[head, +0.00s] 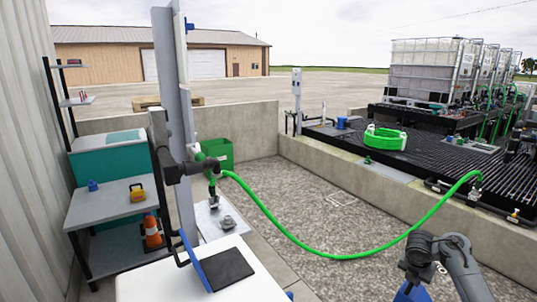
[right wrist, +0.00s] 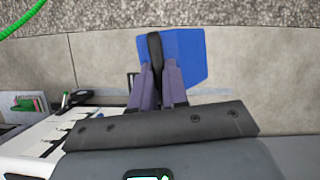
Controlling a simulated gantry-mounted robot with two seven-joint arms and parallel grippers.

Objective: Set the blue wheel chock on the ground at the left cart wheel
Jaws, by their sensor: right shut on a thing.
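The blue wheel chock (right wrist: 186,58) hangs in my right gripper (right wrist: 157,76) in the right wrist view. The purple-grey fingers are shut on its black handle. In the head view the blue chock (head: 411,292) shows at the bottom edge, partly cut off, below my right gripper (head: 427,273). A white-topped surface (head: 160,285), possibly the cart, stands at the bottom left of the head view. The left cart wheel cannot be made out in either view.
A concrete curb (head: 400,190) bounds the gravel at the right. Open gravel lies in the middle.

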